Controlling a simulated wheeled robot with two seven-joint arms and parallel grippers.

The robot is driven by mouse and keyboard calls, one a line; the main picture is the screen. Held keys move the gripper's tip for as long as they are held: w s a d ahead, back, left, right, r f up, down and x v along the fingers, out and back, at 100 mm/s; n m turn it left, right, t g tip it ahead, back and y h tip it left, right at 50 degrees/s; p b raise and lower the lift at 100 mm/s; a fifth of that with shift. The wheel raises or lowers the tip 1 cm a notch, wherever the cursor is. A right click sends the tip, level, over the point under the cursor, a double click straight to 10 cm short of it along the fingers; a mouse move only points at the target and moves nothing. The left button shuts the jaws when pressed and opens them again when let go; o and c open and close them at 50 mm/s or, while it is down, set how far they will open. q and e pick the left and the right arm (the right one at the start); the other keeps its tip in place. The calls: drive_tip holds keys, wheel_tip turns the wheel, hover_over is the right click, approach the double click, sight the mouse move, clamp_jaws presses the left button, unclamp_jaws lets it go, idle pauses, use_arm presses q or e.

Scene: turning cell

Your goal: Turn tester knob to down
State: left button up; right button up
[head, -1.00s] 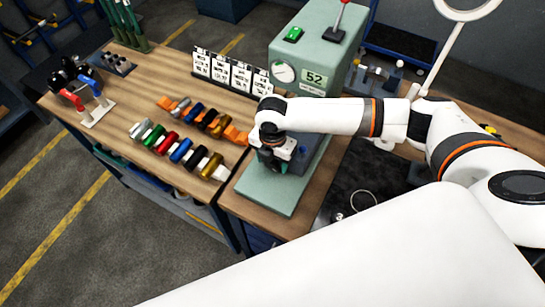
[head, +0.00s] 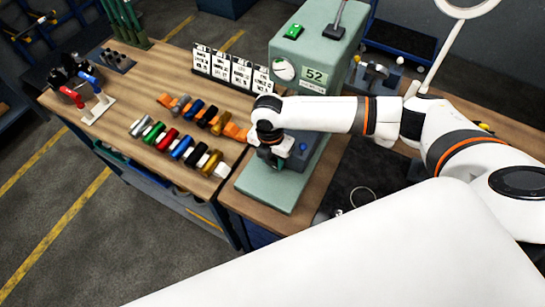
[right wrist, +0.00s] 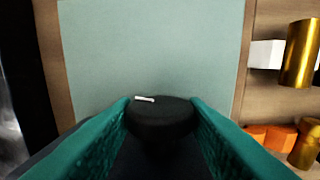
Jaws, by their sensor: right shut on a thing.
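The tester is a pale green machine (head: 314,52) with a round dial, a "52" display and a flat green base plate (head: 264,198). A black round knob (right wrist: 162,118) with a short white mark shows in the right wrist view. The mark lies nearly level across that picture, on the knob's left half. My right gripper (right wrist: 162,122) is shut on the knob, with a teal finger on each side. In the head view my right gripper (head: 275,160) points down over the base plate and hides the knob. My left gripper is not in view.
Several coloured cylinders (head: 180,149) and orange blocks lie on the wooden bench left of the tester. White label cards (head: 232,68) stand behind them. Red and blue handled tools (head: 88,95) stand farther left. A blue part (head: 303,146) sits right of my gripper.

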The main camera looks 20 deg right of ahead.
drive_tip(key=g+h, duration=0.2)
drive_tip(key=shift+w+a+g, duration=0.2)
drive_tip(key=shift+w+g, duration=0.05)
drive_tip(key=shift+g, duration=0.15)
drive_tip(key=shift+w+g+h+b, duration=0.1)
drive_tip(key=shift+g+h+b, duration=0.75)
drive_tip(key=shift+g, duration=0.25)
drive_tip(key=o, duration=0.9)
drive_tip(key=shift+o, duration=0.2)
drive_tip(key=b+v, duration=0.1)
drive_tip(key=v, duration=1.1)
drive_tip(key=shift+a, duration=0.25)
drive_tip(key=shift+f, duration=0.2)
